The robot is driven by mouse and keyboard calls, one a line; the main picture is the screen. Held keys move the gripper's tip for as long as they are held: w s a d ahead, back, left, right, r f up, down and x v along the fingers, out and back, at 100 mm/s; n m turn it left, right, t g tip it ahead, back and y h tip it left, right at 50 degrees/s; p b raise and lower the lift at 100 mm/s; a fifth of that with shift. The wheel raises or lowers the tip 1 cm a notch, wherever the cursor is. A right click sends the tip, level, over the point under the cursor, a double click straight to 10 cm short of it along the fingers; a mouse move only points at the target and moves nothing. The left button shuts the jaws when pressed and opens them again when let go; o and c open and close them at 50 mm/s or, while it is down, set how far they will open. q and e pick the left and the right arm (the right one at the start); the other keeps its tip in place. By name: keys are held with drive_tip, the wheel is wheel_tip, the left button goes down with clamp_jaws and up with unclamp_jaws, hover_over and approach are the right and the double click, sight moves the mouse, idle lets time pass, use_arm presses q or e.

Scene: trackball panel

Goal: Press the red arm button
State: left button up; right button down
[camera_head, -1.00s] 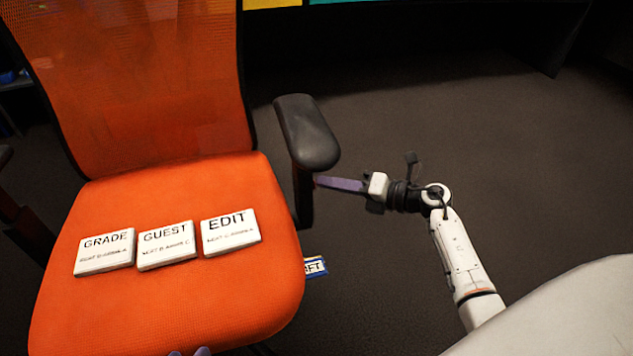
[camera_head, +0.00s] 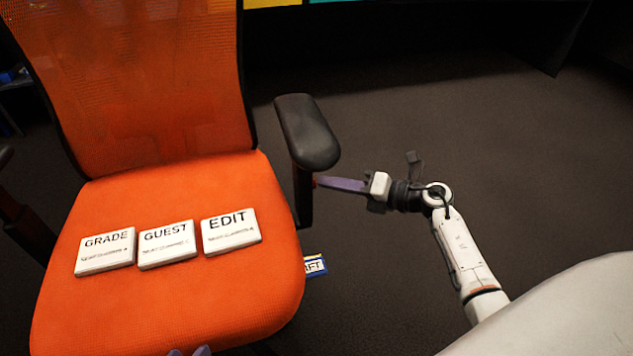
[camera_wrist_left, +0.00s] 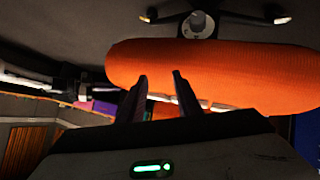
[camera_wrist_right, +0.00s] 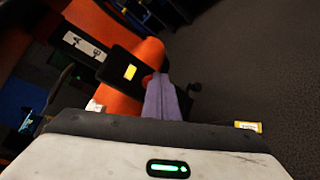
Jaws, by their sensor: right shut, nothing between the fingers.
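My right gripper (camera_head: 316,181) is shut and empty, its purple fingers pointing left at the post under the chair's black armrest (camera_head: 307,130). In the right wrist view the shut fingers (camera_wrist_right: 157,78) reach a small red, rounded thing (camera_wrist_right: 147,79), likely the red arm button, beside the armrest's dark part. It is partly hidden by the fingers, and I cannot tell whether they touch it. In the head view the button is not clear. My left gripper (camera_wrist_left: 158,78) is open and empty, low before the seat's front edge; its purple tips (camera_head: 190,352) show at the bottom of the head view.
Three white signs, GRADE (camera_head: 105,252), GUEST (camera_head: 167,244) and EDIT (camera_head: 230,231), lie on the orange seat (camera_head: 200,300). A yellow patch (camera_wrist_right: 129,72) shows on the dark armrest part. A small label (camera_head: 315,265) is right of the seat. Open floor lies to the right.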

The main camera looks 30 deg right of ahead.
drive_tip(key=shift+s+d+b, duration=0.25)
drive_tip(key=shift+d, duration=0.7)
drive_tip(key=shift+s+d+b, duration=0.2)
drive_tip(key=shift+d+b, duration=0.1)
drive_tip(key=shift+d, duration=0.7)
drive_tip(key=shift+s+d+b, duration=0.25)
drive_tip(key=shift+d, duration=0.7)
